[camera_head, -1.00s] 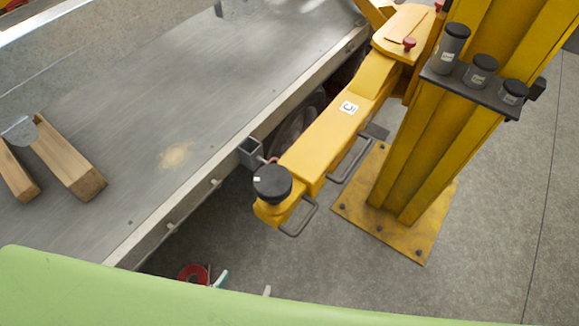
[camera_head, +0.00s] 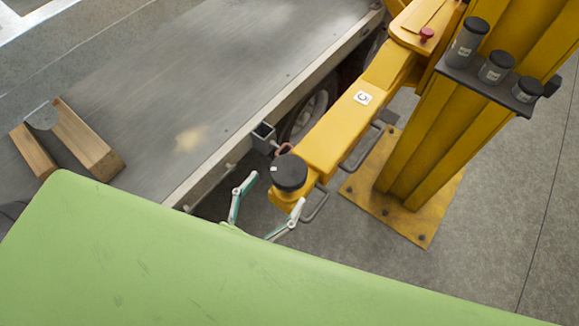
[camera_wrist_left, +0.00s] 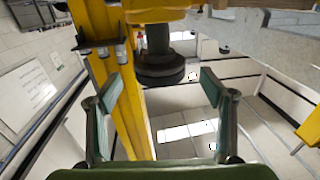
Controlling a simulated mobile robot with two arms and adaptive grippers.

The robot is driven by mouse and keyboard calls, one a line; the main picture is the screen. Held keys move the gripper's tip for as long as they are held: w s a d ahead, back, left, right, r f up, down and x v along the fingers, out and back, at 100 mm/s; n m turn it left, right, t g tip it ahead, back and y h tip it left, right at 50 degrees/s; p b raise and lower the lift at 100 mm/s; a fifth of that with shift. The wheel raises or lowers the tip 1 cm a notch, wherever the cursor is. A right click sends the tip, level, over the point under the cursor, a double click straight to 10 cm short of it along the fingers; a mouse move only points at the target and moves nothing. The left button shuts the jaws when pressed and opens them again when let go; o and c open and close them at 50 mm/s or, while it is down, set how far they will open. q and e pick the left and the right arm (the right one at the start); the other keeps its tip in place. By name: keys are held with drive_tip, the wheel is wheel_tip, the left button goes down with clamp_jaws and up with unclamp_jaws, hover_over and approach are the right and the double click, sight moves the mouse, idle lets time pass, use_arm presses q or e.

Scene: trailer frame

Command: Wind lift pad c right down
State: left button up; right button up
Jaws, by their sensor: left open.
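Lift pad c is the round black pad (camera_head: 289,172) at the end of the yellow lift arm (camera_head: 330,140), which carries a white label with a C. In the left wrist view the black pad (camera_wrist_left: 160,68) is ahead, above and between the fingers, with a dark stem over it. My left gripper (camera_head: 268,190) is open, its two pale fingers spread on either side of the pad's near side, one finger close to the arm end. It also shows in the left wrist view (camera_wrist_left: 158,90), with nothing between the fingers. I cannot tell whether a finger touches. My right gripper is out of view.
The grey trailer bed (camera_head: 150,130) with wooden blocks (camera_head: 88,140) lies left. A yellow post (camera_head: 440,130) on a floor plate stands right, with a shelf of spare black-capped cylinders (camera_head: 495,68). A green surface (camera_head: 150,255) covers the near foreground. Open floor lies right.

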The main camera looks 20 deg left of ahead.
sight(289, 172)
use_arm(q)
drive_tip(key=shift+p+x, duration=0.6)
drive_tip(key=shift+x, duration=2.6)
drive_tip(key=c, duration=1.2)
